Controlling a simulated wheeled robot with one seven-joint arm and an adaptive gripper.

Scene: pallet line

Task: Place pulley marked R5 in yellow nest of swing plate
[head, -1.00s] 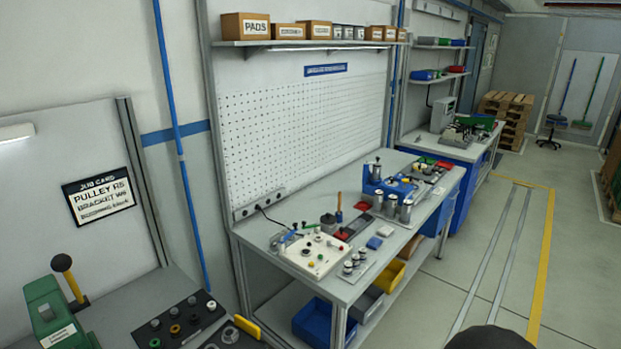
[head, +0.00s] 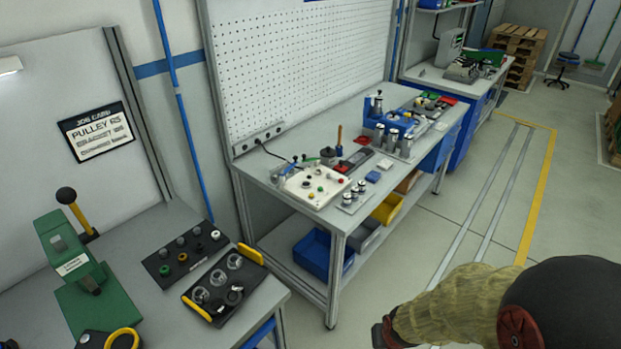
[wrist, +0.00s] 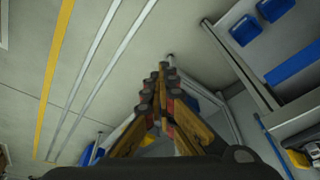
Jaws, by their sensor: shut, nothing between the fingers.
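In the head view a black plate (head: 170,284) with a yellow ring (head: 122,338) is cut off by the bottom edge, beside a green press (head: 72,262); this may be the swing plate and its nest. Small round parts, among them one with a green face (head: 165,270) and a white one (head: 215,234), stand on a black board. No R5 mark can be read on any of them. My gripper (wrist: 161,72) shows in the wrist view with its fingers shut together and empty, above the floor. It is away from the left bench.
A black tray with yellow handles (head: 250,254) holds clear round cups at the bench's front right. A job card (head: 97,130) reads "PULLEY R5". A second workbench (head: 330,207) with tools stands beyond, bins below. Open floor (head: 425,235) lies to the right.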

